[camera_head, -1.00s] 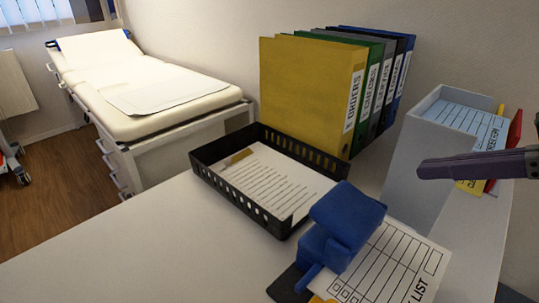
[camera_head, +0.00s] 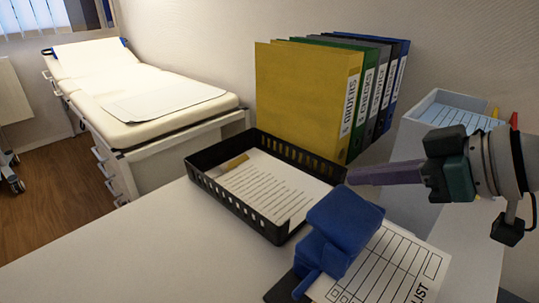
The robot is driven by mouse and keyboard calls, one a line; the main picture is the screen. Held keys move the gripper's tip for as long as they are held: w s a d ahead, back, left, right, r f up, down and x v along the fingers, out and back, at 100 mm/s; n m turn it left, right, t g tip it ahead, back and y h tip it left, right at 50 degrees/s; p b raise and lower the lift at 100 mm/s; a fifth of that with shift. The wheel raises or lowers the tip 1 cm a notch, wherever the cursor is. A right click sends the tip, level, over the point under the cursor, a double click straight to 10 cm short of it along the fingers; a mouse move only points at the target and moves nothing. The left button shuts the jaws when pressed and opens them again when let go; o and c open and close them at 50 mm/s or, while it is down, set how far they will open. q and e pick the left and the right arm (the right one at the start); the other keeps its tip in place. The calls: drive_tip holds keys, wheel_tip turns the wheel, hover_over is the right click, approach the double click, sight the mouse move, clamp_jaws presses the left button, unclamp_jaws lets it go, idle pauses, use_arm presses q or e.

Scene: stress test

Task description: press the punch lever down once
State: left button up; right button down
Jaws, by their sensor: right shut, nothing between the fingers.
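The blue hole punch (camera_head: 335,235) stands on the desk at the lower middle, with its broad lever (camera_head: 345,213) raised on top. A printed list sheet (camera_head: 395,265) lies at its right side, its left part hidden by the punch. My right gripper (camera_head: 352,177) comes in from the right with its fingers shut and empty. Its tips appear just above and behind the lever in the picture; I see no clear contact. My left gripper is not in view.
A black tray (camera_head: 193,180) with papers stands left of the punch. Several upright binders (camera_head: 300,95) are behind it. A grey file holder (camera_head: 412,122) is at the right, behind my arm. The desk (camera_head: 130,245) is clear at the front left.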

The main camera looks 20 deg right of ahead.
sight(333, 199)
drive_tip(key=shift+w+a+f+b, duration=0.1)
drive_tip(key=shift+w+f+b, duration=0.15)
drive_tip(key=shift+f, duration=0.5)
drive_tip(key=shift+w+a+f+b, duration=0.15)
drive_tip(key=shift+w+f, duration=0.1)
drive_tip(key=shift+f, duration=0.45)
drive_tip(key=shift+w+a+f+b, duration=0.1)
drive_tip(key=shift+w+f+b, duration=0.15)
drive_tip(key=shift+f, duration=0.5)
drive_tip(key=p, duration=0.2)
drive_tip(key=w+g+p, duration=0.1)
drive_tip(key=shift+a+f+g+h+p, duration=0.15)
drive_tip(key=shift+g+h+p, duration=0.15)
drive_tip(key=shift+p, duration=0.1)
drive_tip(key=shift+w+a+f+b, duration=0.1)
drive_tip(key=shift+f+b, duration=0.2)
drive_tip(key=shift+f, duration=0.05)
wheel_tip(333, 199, up, 4)
drive_tip(key=p, duration=0.4)
drive_tip(key=shift+r+p, duration=0.25)
drive_tip(key=shift+p, duration=0.05)
drive_tip(key=p+v, duration=0.1)
drive_tip(key=v, duration=0.8)
drive_tip(key=shift+s+r+p, duration=0.25)
drive_tip(key=shift+r+p, duration=0.05)
drive_tip(key=shift+p, duration=0.1)
